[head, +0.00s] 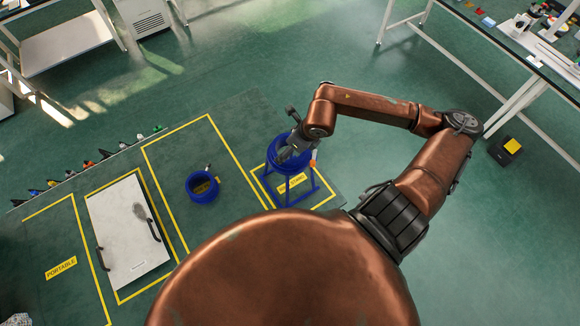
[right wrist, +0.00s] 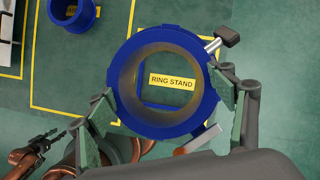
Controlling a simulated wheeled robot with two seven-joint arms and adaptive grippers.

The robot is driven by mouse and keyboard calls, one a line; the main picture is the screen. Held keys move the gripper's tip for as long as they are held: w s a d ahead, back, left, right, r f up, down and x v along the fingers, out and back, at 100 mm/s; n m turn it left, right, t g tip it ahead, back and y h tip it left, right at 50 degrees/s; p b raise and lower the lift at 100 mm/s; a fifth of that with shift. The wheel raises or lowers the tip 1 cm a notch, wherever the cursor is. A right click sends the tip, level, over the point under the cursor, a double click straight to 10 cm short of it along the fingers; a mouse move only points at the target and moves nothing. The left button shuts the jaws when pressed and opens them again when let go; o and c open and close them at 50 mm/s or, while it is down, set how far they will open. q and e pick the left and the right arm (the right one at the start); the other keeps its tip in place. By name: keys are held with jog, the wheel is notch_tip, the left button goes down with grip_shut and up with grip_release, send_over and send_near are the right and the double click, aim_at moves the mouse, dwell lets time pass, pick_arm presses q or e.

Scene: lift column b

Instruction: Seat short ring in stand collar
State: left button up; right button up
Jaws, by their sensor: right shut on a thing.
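A blue ring (right wrist: 127,108) fills the middle of the right wrist view, with a dark-knobbed metal pin at its upper right and an orange piece at its lower edge. My right gripper (right wrist: 170,105) is shut on it, one finger at each side. In the head view, my right gripper (head: 293,146) is over the blue stand (head: 289,189), whose legs also show through the ring. The gripper hides part of the collar, and I cannot tell whether the ring rests in it or is above it. My left gripper (right wrist: 42,145) shows small at the lower left of the wrist view.
Another blue ring (head: 203,196) with a knob stands on the floor left of the stand. A white panel (head: 128,236) with black handles lies farther left. Yellow lines mark the floor zones. A black box (head: 506,152) with a yellow top sits at the right. Benches stand at the back corners.

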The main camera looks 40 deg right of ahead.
jog(key=shift+f, duration=0.15)
jog(key=o, duration=1.4)
jog(key=v, duration=1.2)
